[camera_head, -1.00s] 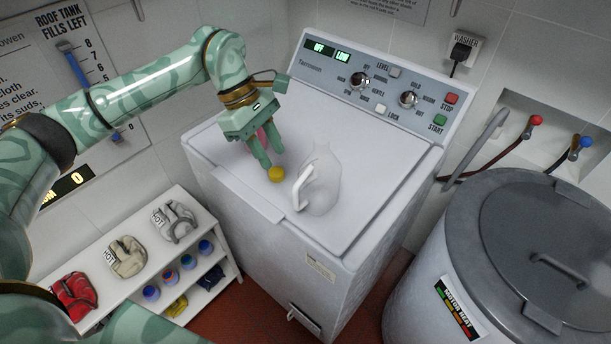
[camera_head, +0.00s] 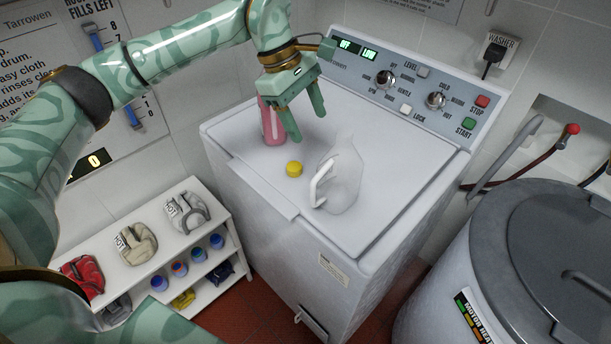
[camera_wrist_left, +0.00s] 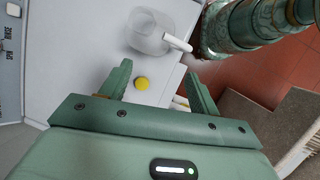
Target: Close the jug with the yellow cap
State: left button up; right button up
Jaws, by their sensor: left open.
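The yellow cap (camera_head: 294,169) lies on the white washer lid, left of the jug. The translucent jug (camera_head: 343,178) with a white handle stands upright on the lid; its top looks open. My left gripper (camera_head: 307,128) is open and empty, above the lid and behind the cap. In the left wrist view the cap (camera_wrist_left: 142,83) shows beyond and between the spread fingers (camera_wrist_left: 158,85), apart from them, and the jug (camera_wrist_left: 150,38) is farther off. My right gripper is not in view.
A pink bottle (camera_head: 272,122) stands on the washer (camera_head: 240,150) beside my left gripper. A low white shelf (camera_head: 212,220) with mitts and small containers is at left. A grey-lidded drum (camera_head: 540,240) stands at right. The lid's front is clear.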

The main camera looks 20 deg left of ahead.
pick_arm(q)
jog(key=w+a+f+n+y+b, duration=0.1)
jog(key=w+a+f+y+b, duration=0.15)
jog(key=w+b, duration=0.3)
jog(key=n+y, duration=0.2)
send_over(294, 165)
jog(key=shift+w+a+f+g, duration=0.15)
jog(key=shift+f, duration=0.3)
jog(key=shift+w+a+f+g, duration=0.1)
jog(key=shift+w+f+g, duration=0.05)
jog(key=shift+f, duration=0.3)
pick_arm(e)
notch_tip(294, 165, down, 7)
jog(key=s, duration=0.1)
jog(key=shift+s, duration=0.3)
pick_arm(q)
notch_tip(294, 165, down, 11)
jog(key=b, duration=0.2)
jog(key=shift+d+f+b, duration=0.1)
jog(key=shift+b, duration=0.3)
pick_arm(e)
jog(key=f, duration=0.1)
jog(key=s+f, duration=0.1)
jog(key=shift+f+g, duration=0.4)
